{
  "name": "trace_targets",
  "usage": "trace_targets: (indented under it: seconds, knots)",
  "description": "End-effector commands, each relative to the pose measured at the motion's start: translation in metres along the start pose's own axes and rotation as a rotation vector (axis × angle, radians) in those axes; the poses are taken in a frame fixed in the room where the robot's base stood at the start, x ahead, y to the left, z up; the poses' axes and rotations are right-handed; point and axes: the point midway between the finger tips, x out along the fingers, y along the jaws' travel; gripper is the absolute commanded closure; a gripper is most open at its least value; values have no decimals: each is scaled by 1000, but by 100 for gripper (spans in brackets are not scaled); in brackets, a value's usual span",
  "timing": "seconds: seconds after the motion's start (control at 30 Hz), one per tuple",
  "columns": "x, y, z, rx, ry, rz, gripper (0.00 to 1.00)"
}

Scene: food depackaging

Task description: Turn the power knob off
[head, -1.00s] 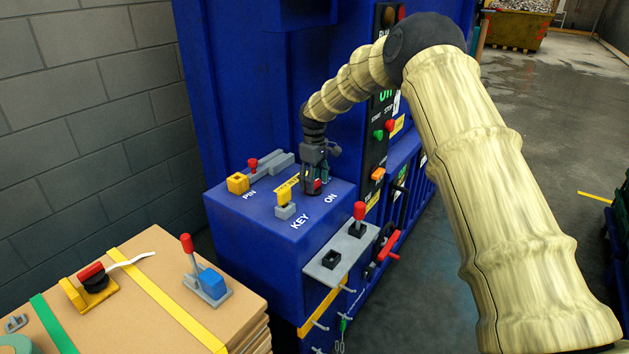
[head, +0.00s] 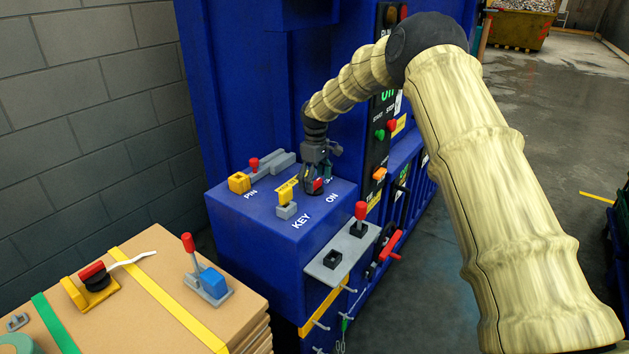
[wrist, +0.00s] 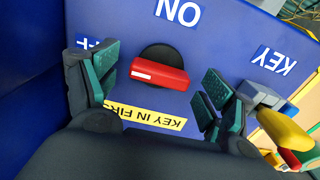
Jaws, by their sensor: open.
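The power knob is a black disc with a red bar handle. In the wrist view the knob (wrist: 160,70) sits on the blue panel between the ON label (wrist: 178,11) and the mostly hidden OFF label. Its red bar lies nearly crosswise in that view, tilted slightly. My gripper (wrist: 155,95) is open, with green-padded fingers on either side of the knob and apart from the bar. In the head view my gripper (head: 315,184) is down over the box top, and only a bit of the red bar (head: 318,184) shows between the fingers.
The yellow key (head: 285,198) stands in its grey holder close to the knob. A yellow pin block (head: 239,182) is further left. A red-handled lever (head: 360,211) stands on a grey plate at the front. Cardboard (head: 150,250) with spare switches is at lower left.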

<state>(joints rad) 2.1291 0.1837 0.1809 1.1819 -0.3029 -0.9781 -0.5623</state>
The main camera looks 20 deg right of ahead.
Motion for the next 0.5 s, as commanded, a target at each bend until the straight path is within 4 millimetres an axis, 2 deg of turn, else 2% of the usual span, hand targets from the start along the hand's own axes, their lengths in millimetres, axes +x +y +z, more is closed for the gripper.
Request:
trace_targets:
  seconds: [0.17,0.5]
  knots:
    - [-12,-1,-2,-2,2,2,18]
    - [-71,0,-2,-2,2,3,18]
